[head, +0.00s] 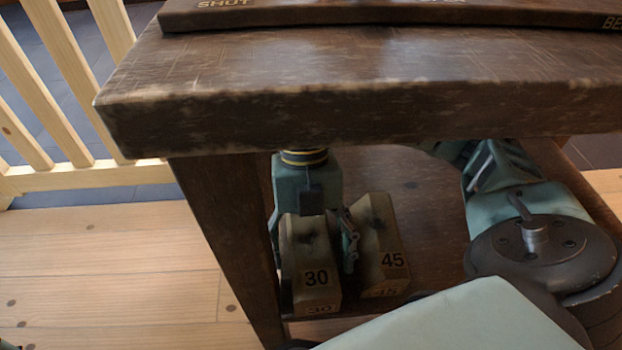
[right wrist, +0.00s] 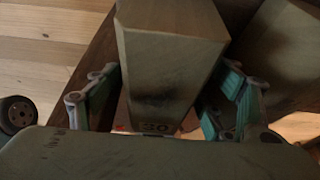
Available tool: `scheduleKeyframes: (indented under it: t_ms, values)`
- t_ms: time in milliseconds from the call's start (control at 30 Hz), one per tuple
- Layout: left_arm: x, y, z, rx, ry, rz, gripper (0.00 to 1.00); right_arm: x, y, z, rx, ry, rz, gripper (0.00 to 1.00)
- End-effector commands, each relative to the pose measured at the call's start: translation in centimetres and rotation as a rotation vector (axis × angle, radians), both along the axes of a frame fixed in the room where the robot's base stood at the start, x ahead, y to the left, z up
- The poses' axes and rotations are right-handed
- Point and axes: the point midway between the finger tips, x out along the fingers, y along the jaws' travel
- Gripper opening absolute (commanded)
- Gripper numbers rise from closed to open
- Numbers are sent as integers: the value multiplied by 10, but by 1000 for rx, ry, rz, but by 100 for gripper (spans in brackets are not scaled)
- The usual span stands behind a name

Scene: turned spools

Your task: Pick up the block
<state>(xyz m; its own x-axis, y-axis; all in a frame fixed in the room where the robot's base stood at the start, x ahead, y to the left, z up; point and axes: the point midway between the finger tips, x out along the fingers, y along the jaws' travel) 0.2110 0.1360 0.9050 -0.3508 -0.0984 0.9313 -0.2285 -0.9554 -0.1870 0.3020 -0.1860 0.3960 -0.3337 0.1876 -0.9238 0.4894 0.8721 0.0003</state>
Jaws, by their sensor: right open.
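A beige block marked 30 (head: 315,268) stands on the lower shelf under the tabletop, near the left table leg. A similar block marked 45 (head: 385,262) stands close to its right. My right gripper (head: 313,250) reaches down under the tabletop with its fingers open on either side of the 30 block, one finger in the gap between the blocks. In the right wrist view the 30 block (right wrist: 170,55) lies between the spread fingers (right wrist: 165,88), with a narrow gap visible at its left. The 45 block (right wrist: 283,60) is beyond the right finger. My left gripper is not in view.
The thick wooden tabletop (head: 350,112) overhangs the shelf (head: 420,205) and hides part of my right arm. The table leg (head: 232,235) is close to the gripper's left. A dark board (head: 400,14) lies on top. A wooden railing (head: 75,85) stands at left.

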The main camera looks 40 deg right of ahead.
Motion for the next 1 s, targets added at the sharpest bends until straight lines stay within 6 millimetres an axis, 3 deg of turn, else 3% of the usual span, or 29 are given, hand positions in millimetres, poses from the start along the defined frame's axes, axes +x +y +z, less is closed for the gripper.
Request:
scheduleKeyframes:
  t_ms: [67, 167, 733, 1000]
  values:
    - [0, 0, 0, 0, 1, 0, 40, 0, 0, 1, 0, 0, 0, 75]
    - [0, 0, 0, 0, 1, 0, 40, 0, 0, 1, 0, 0, 0, 67]
    - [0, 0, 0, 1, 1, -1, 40, 0, 0, 1, 0, 0, 0, 17]
    - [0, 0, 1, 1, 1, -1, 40, 1, 0, 2, 0, 0, 0, 16]
